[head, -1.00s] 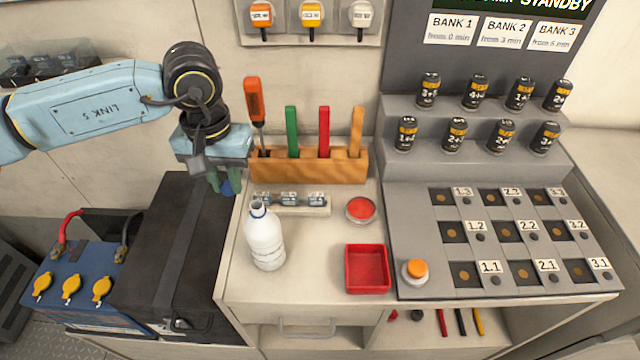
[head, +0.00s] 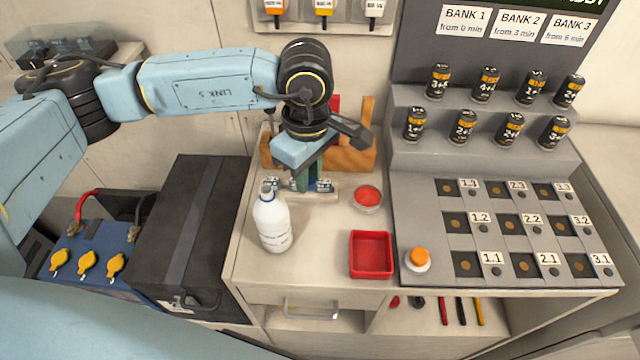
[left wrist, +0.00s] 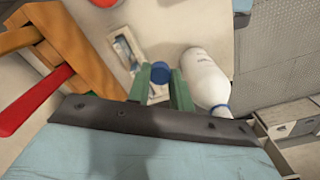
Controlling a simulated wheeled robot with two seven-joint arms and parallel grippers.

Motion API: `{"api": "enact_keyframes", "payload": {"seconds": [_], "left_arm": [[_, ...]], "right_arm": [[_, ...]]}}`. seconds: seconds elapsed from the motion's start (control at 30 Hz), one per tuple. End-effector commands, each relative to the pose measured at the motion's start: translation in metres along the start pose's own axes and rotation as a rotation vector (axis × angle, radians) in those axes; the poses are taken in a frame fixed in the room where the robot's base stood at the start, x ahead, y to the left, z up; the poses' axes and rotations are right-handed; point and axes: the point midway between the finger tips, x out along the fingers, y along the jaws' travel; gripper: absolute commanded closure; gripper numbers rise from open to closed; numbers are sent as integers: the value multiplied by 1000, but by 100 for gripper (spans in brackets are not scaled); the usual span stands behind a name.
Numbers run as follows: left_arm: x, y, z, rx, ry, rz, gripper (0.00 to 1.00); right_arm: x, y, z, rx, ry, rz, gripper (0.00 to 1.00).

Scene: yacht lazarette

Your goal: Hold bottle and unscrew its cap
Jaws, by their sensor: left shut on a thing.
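The white bottle (head: 273,222) stands upright and uncapped on the counter, with a blue ring at its neck. It also shows in the left wrist view (left wrist: 205,80). My left gripper (head: 307,184) points down behind and to the right of the bottle, near the small holder. It is shut on a blue cap (left wrist: 160,71), which shows between its green fingers in the left wrist view. The cap is apart from the bottle. The head view does not show the cap clearly. My right gripper is not in view.
A red tray (head: 371,270) and a round red-topped dish (head: 367,196) stand right of the bottle. A wooden tool rack (head: 352,158) is behind my gripper. A grey panel (head: 420,200) with slots and an orange button (head: 419,257) fills the right. A black case (head: 170,260) is left.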

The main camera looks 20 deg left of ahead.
Motion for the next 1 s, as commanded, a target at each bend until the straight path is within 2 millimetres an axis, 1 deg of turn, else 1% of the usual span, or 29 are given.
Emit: {"api": "enact_keyframes", "payload": {"seconds": [0.1,0.27,0.4,0.5,0.6,0.73,0.87,0.97,1.0], "left_arm": [[0,-1,12,-245,-2,-1,100],[2,-2,25,-583,-2,-1,100],[2,-4,38,-876,-5,-1,100],[3,-4,45,-1064,-7,-1,100],[3,-5,52,-1217,-9,-2,100],[4,-6,56,-1351,-11,-2,100],[7,-6,59,-1410,-11,-3,100],[18,-6,59,-1423,-9,-5,100],[25,-6,59,-1423,-8,-5,100]], "right_arm": [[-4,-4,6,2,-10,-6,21],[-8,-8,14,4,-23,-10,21],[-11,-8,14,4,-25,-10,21],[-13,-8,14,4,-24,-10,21],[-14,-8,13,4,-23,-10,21],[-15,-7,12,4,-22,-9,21],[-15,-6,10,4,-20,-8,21],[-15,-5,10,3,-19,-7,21],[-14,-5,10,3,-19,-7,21]]}}
